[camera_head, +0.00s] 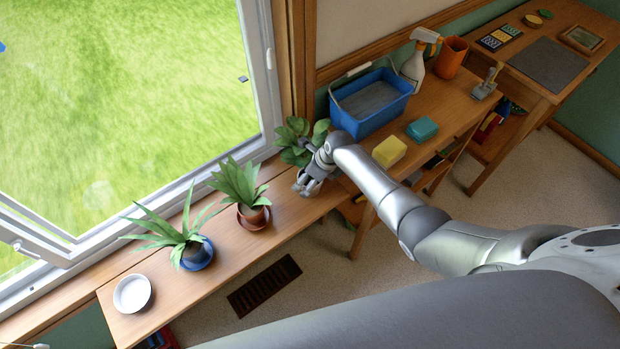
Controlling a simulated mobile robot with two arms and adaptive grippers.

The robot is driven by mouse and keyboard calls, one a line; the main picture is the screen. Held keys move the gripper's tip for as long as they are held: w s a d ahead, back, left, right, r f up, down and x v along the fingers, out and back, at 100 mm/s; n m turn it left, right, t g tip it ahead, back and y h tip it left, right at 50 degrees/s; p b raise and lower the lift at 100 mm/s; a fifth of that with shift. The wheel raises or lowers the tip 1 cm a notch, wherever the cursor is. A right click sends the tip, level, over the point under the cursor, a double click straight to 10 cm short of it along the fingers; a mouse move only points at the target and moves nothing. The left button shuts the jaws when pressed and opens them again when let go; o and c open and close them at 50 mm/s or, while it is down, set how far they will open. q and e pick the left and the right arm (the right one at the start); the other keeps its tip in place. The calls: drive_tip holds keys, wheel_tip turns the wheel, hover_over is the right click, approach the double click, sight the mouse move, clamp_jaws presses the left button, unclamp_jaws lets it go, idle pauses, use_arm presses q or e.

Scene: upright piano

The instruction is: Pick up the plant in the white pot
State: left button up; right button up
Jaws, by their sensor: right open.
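A broad-leaved green plant (290,132) stands at the far end of the window sill shelf. Its pot is hidden behind my right gripper and wrist, so I cannot see its colour. My right gripper (307,186) is open, just in front of this plant and over the shelf, with nothing seen between its fingers. I cannot tell whether it touches the plant. A spiky plant (238,182) stands on a reddish-brown saucer nearer along the shelf. Another spiky plant (172,234) stands on a blue saucer. My left gripper is not in view.
An empty white dish (132,293) lies at the shelf's near end. The open window borders the shelf.

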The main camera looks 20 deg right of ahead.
drive_tip(key=c, duration=1.3)
drive_tip(key=shift+r, duration=0.2)
drive_tip(key=shift+c, duration=0.2)
